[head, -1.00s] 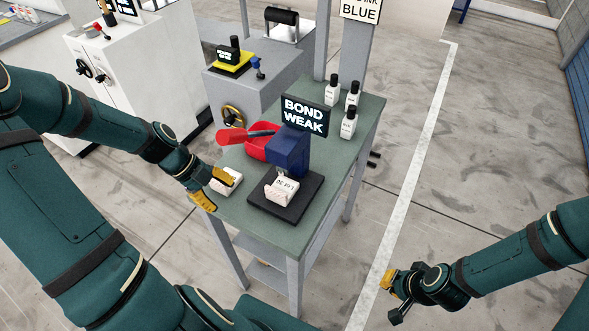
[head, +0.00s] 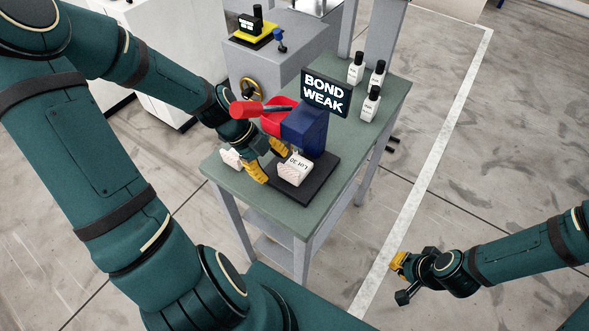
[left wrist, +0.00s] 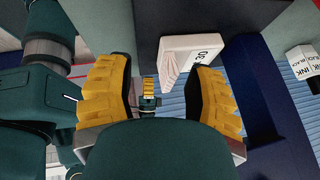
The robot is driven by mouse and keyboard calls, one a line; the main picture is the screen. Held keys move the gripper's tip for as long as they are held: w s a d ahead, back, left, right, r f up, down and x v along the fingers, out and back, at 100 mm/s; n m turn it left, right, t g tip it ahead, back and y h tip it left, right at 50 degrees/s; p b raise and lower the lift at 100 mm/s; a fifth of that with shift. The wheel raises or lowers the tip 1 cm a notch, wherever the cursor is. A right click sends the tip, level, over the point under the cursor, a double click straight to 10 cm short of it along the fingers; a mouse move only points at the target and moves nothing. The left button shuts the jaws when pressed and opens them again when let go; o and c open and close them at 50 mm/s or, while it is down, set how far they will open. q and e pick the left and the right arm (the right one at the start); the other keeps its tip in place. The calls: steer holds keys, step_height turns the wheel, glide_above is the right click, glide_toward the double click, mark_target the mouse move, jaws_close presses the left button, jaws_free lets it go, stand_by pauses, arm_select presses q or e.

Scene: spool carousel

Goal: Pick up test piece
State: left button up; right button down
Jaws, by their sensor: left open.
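A white block with dark lettering (head: 295,169), apparently the test piece, sits on the black base plate (head: 319,182) of a blue device (head: 304,130). My left gripper (head: 268,160) is open and empty just left of this block, its yellow fingers apart. In the left wrist view the block (left wrist: 188,58) lies beyond the open fingers (left wrist: 160,95), nearer the right finger and not between them. A second white block (head: 231,158) stands on the table left of the gripper, partly hidden by it. My right gripper (head: 401,277) hangs off to the right, away from the table; its opening is unclear.
The green table (head: 344,194) also holds a red bin (head: 278,118), a "BOND WEAK" sign (head: 325,93) and white bottles with black caps (head: 371,104). A grey cabinet (head: 265,66) with a yellow-based device (head: 252,33) stands behind.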

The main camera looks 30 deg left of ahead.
mark_target(285, 169)
arm_select(q)
steer(key=d, duration=0.2)
steer(key=w+d, duration=0.1)
steer(key=shift+d+f+b, duration=0.2)
steer(key=shift+f+b, duration=0.2)
steer(key=shift+f, duration=0.15)
steer(key=shift+w, duration=0.1)
jaws_close()
